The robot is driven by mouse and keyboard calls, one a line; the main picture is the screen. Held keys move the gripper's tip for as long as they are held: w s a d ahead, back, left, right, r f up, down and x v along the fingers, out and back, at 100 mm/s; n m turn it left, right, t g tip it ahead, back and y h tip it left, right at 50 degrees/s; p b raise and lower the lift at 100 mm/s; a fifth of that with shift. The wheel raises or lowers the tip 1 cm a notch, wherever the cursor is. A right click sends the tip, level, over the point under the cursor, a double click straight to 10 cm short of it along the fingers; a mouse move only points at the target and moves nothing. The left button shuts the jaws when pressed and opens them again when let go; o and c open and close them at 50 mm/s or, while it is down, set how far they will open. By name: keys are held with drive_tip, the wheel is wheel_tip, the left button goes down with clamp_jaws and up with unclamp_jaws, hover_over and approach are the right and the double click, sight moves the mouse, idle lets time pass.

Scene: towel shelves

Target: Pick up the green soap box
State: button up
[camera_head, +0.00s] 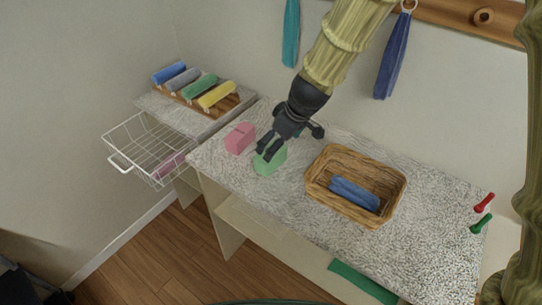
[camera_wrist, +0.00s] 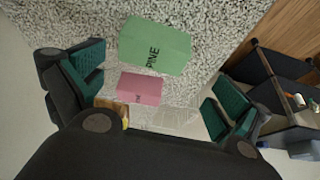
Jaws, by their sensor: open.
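The green soap box (camera_head: 270,160) stands on the speckled counter, just right of a pink box (camera_head: 240,138). In the wrist view the green box (camera_wrist: 154,45) carries the word PINE and lies ahead of the fingers. The pink box (camera_wrist: 139,88) shows between the fingers in that view, farther off. My gripper (camera_head: 268,149) is above the green box and covers part of its top in the head view. In the wrist view my gripper (camera_wrist: 155,95) has its two green-padded fingers spread wide, with nothing held. I cannot tell whether a finger touches the box.
A wicker basket (camera_head: 317,184) with a blue cloth stands to the right on the counter (camera_head: 425,215). A wire basket (camera_head: 130,145) juts out at left, below a rack of rolled towels (camera_head: 202,88). Towels hang from the wall rail (camera_head: 455,14).

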drive_tip(key=w+f, duration=0.3)
drive_tip(key=shift+a+f, duration=0.1)
drive_tip(key=shift+a, duration=0.25)
drive_tip(key=shift+s+a+f+p, duration=0.2)
drive_tip(key=shift+s+f+p, duration=0.25)
drive_tip(key=shift+s+p, duration=0.1)
drive_tip(key=x, duration=0.3)
drive_tip(key=shift+w+f, duration=0.1)
drive_tip(key=shift+w, duration=0.25)
drive_tip(key=shift+s, duration=0.15)
drive_tip(key=shift+f, duration=0.15)
drive_tip(key=shift+c, duration=0.2)
drive_tip(key=c, duration=0.7)
